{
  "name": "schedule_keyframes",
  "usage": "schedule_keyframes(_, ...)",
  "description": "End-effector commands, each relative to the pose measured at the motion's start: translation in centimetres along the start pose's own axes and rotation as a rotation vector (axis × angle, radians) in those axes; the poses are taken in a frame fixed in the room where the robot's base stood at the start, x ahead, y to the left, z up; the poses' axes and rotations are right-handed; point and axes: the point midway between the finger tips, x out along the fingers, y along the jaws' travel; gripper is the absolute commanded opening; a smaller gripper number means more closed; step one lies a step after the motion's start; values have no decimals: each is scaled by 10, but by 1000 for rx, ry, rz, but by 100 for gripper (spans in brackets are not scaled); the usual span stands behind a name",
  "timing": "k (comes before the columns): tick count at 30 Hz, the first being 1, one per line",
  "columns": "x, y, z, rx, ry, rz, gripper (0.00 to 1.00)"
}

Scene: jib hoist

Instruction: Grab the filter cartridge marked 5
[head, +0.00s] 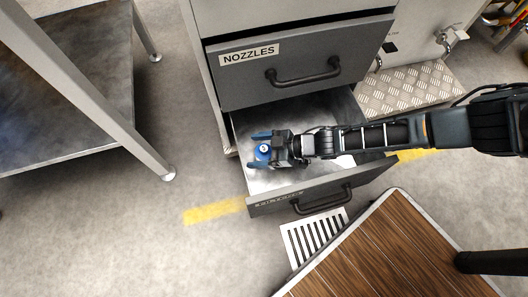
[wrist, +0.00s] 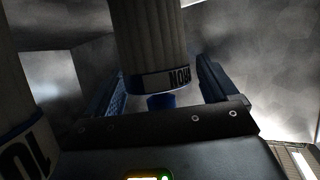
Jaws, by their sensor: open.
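A filter cartridge with a blue top (head: 263,151) is in the open drawer. Its white disc bears a small dark mark, too small to read surely. My gripper (head: 261,150) is open, with one blue finger on each side of this top. In the wrist view, a pale ribbed cartridge (wrist: 151,40) with a blue band and a partly cut-off label shows between the fingers; whether they touch it I cannot tell. A second ribbed cartridge (wrist: 20,140) with a blue band shows at the left edge of the wrist view, outside the fingers; its label is partly cut off.
The open drawer (head: 240,128) has a metal floor and a front with a handle (head: 322,203). Above it is a shut drawer marked NOZZLES (head: 310,62). A wood-slatted surface (head: 390,250) is at lower right, a metal table (head: 70,80) at left. Floor at lower left is clear.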

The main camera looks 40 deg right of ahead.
Motion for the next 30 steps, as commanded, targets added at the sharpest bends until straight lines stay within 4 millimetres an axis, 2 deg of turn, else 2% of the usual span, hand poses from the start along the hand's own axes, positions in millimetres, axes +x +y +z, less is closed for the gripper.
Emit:
schedule_keyframes(3,0,0,0,0,0,0,87)
schedule_keyframes(20,-1,0,0,1,0,0,33)
schedule_keyframes(30,-2,0,-4,0,1,0,32)
